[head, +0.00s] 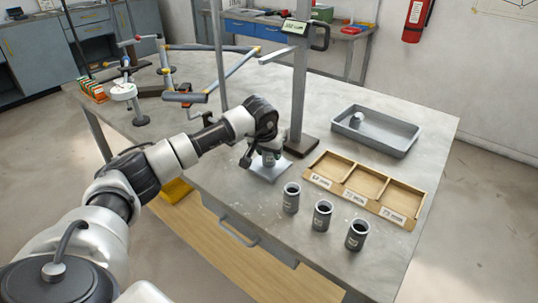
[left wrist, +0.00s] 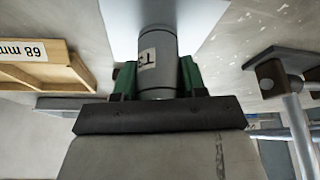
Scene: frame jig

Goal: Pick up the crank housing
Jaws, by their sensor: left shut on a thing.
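My left gripper (head: 266,154) points down at the light square plate (head: 281,172) beside the upright post. Its green-padded fingers (left wrist: 158,82) are shut on a grey cylinder with a white label (left wrist: 158,50), which I take for a crank housing. The label's text is only partly readable. In the head view the gripper hides most of it, and I cannot tell whether it touches the plate. Similar dark grey labelled cylinders stand upright at the table front: one at left (head: 291,197), one in the middle (head: 322,215), one at right (head: 357,234). My right gripper is not in view.
A wooden tray with three labelled compartments (head: 411,219) lies right of the plate. A grey bin (head: 404,153) behind it holds a small pale cylinder (head: 356,120). A tall post (head: 299,90) and a tube frame (head: 215,48) stand close behind my left arm.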

